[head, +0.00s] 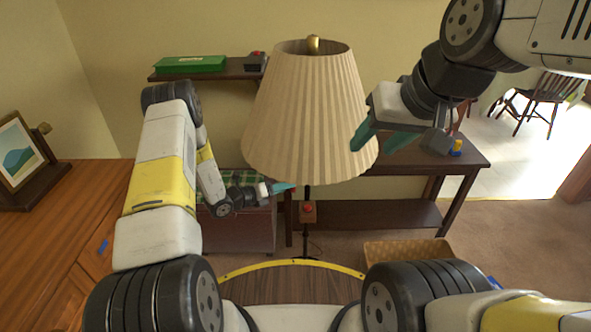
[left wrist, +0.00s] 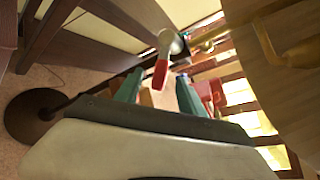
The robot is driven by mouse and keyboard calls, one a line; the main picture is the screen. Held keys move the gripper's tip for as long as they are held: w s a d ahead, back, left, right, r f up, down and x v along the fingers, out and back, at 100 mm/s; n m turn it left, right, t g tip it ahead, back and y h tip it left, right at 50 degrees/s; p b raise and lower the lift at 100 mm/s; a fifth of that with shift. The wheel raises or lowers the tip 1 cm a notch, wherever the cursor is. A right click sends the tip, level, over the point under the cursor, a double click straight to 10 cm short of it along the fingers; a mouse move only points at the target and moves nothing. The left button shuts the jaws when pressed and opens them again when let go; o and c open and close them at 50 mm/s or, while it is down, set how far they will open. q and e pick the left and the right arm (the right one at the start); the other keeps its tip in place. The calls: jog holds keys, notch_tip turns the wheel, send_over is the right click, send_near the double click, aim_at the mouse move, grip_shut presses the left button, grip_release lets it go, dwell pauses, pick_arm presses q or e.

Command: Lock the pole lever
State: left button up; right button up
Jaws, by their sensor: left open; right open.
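A floor lamp with a pleated beige shade (head: 305,115) stands in front of me on a dark pole (head: 307,240). In the left wrist view the pole runs up from a round dark base (left wrist: 33,117). A lever with a red handle (left wrist: 160,74) and a pale round hub (left wrist: 170,42) is on the pole there, ahead of the gap between the teal fingers. My left gripper (head: 283,187) is open and empty, just left of the pole below the shade; it also shows in the left wrist view (left wrist: 158,92). My right gripper (head: 385,140) is open beside the shade's right edge.
A dark side table (head: 420,165) stands behind the lamp on the right. A wall shelf (head: 205,73) holds a green box (head: 190,64). A wooden desk (head: 60,235) with a picture frame (head: 22,155) is at left. A wicker basket (head: 405,253) is on the carpet.

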pick_arm(q)
jog(key=shift+x, duration=2.35)
jog(key=shift+c, duration=0.5)
grip_shut()
